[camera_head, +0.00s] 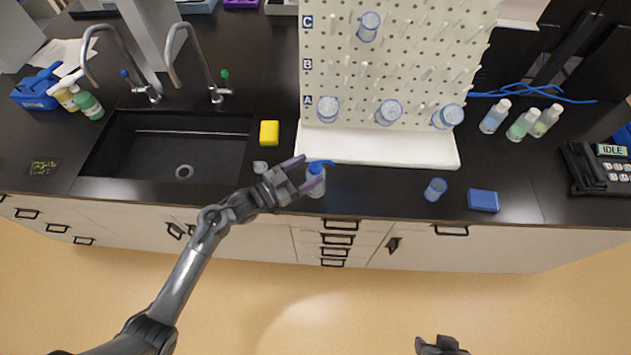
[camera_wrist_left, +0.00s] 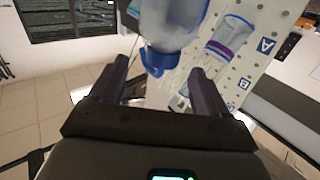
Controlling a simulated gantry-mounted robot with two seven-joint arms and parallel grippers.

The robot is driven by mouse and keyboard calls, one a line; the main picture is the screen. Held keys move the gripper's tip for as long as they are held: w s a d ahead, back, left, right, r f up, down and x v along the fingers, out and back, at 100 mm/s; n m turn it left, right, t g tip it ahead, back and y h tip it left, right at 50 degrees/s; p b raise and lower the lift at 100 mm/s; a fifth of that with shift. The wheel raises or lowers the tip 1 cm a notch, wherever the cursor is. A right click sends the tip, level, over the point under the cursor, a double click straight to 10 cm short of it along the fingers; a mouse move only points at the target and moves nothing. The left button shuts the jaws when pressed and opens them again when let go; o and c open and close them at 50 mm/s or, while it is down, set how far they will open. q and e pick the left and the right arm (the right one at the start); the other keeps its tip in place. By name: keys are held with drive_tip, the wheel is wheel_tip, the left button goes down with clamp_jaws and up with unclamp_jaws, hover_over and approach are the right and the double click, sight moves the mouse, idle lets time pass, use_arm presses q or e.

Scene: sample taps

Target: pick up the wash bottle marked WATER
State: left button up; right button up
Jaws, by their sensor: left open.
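A clear wash bottle (camera_head: 316,186) with a blue cap and spout stands near the counter's front edge, below the white pegboard. Its label cannot be read here. My left gripper (camera_head: 312,169) is open, its two fingers pointing at the bottle from the left, with the tips at or around its upper part. In the left wrist view the bottle (camera_wrist_left: 178,22) and its blue cap lie ahead, between and just beyond the open fingertips (camera_wrist_left: 160,68). I cannot tell whether either finger touches it. A dark end of my right arm (camera_head: 440,346) shows at the bottom edge, jaws unclear.
The pegboard (camera_head: 390,65) with glassware and a white drip tray (camera_head: 385,149) stands behind the bottle. A yellow sponge (camera_head: 269,133) and the sink (camera_head: 170,148) are left. A small blue-rimmed beaker (camera_head: 435,190) and blue box (camera_head: 483,201) are right. Several other bottles stand farther away.

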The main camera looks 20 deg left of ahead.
sight(314, 167)
use_arm(q)
drive_tip(key=shift+x, duration=1.85)
drive_tip(key=shift+f, duration=0.15)
drive_tip(key=shift+a, duration=0.1)
clamp_jaws()
